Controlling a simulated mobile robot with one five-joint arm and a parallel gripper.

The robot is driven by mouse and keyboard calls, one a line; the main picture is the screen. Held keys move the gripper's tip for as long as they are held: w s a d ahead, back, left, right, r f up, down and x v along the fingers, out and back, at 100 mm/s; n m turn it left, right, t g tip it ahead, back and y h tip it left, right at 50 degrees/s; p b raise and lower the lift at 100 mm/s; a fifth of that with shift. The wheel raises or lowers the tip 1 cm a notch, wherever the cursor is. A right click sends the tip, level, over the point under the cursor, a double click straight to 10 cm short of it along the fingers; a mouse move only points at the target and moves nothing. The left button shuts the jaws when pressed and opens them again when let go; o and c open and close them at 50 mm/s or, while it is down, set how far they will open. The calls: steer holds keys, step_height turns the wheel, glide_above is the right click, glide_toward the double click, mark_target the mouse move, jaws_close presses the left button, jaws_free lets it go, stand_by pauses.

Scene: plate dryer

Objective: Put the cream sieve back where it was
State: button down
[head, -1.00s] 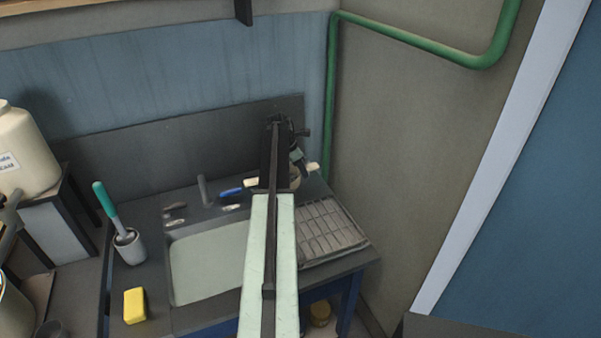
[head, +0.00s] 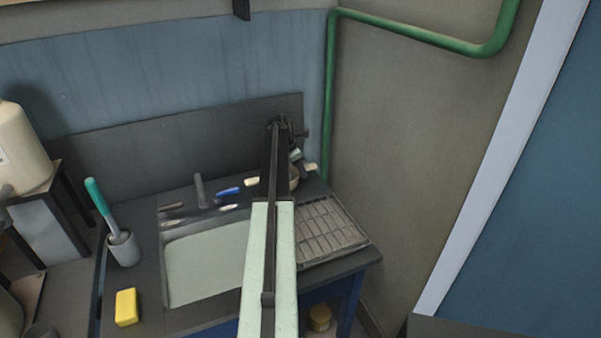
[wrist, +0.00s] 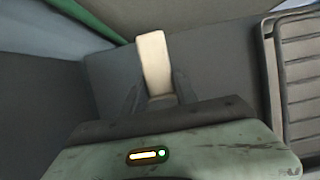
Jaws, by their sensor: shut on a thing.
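My gripper (wrist: 156,88) is shut on a cream, flat, handle-like piece in the wrist view, which I take to be part of the cream sieve (wrist: 153,55). It stands out beyond the fingertips, over the dark counter. In the head view my arm hides most of the gripper and the held thing. A small cream end (head: 310,167) shows just right of the arm tip, near the back right corner of the counter. The sieve's mesh or bowl cannot be made out clearly.
The grey drying rack (head: 328,228) lies right of the sink (head: 205,265). A tap (head: 200,190), a blue-handled tool (head: 228,192) and another cream piece (head: 251,182) are behind the sink. A yellow sponge (head: 126,307) and a brush holder (head: 123,248) stand left. A green pipe (head: 328,110) runs down the corner.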

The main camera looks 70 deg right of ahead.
steer(key=shift+f, duration=0.25)
steer(key=c, duration=1)
jaws_free()
steer(key=shift+r, duration=0.1)
steer(key=shift+o, duration=0.2)
steer(key=shift+a+r+p, duration=0.1)
steer(key=shift+r+p, duration=0.4)
steer(key=shift+r, duration=0.1)
steer(key=p+v, duration=1)
steer(key=v, duration=0.1)
steer(key=shift+w, duration=0.15)
